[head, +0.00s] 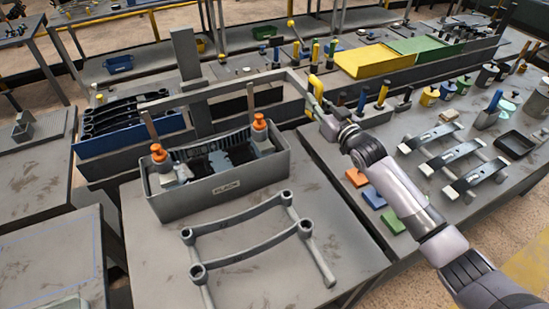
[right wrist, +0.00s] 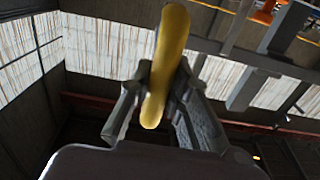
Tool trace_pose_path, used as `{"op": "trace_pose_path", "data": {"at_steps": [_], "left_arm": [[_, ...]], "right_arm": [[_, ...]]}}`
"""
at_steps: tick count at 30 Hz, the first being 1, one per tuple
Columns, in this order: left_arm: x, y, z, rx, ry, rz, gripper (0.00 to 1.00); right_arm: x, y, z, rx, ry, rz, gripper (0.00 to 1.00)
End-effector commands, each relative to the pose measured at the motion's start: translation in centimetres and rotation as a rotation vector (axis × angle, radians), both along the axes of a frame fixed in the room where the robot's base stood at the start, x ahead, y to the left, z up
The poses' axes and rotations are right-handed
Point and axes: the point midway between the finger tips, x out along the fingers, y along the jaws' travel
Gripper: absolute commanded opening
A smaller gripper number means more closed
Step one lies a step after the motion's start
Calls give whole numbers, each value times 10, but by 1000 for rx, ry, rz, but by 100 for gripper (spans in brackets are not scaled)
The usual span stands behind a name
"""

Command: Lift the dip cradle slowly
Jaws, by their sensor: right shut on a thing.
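My right gripper (head: 326,119) is shut on a yellow handle (head: 315,87) at the right end of a long grey lever beam (head: 225,87). The yellow handle also shows upright between the fingers in the right wrist view (right wrist: 165,65). Two thin rods slope down from the beam toward two orange-topped posts, left (head: 158,153) and right (head: 259,122). These posts seem to belong to the dip cradle, which sits low in a grey labelled trough (head: 226,188) with dark parts between them. The trough walls hide the cradle's lower part. My left gripper is not in view.
A grey post (head: 186,55) stands behind the trough. A grey rack frame (head: 240,256) lies in front of it. A blue bin (head: 130,143) with dark bars is behind left. The right bench holds small springs stands (head: 455,153), coloured squares and pots.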

Motion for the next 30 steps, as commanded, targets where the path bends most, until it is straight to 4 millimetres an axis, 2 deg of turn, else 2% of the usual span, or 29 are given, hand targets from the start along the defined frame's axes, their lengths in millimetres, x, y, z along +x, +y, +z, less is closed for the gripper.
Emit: {"op": "trace_pose_path", "data": {"at_steps": [1, 12, 30], "left_arm": [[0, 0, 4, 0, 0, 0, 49], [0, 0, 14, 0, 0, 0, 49], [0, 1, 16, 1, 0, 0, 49]], "right_arm": [[2, -1, 17, 7, -26, -1, 0], [2, -1, 29, 8, -26, -1, 0], [2, -1, 32, 7, -26, -1, 0]]}}
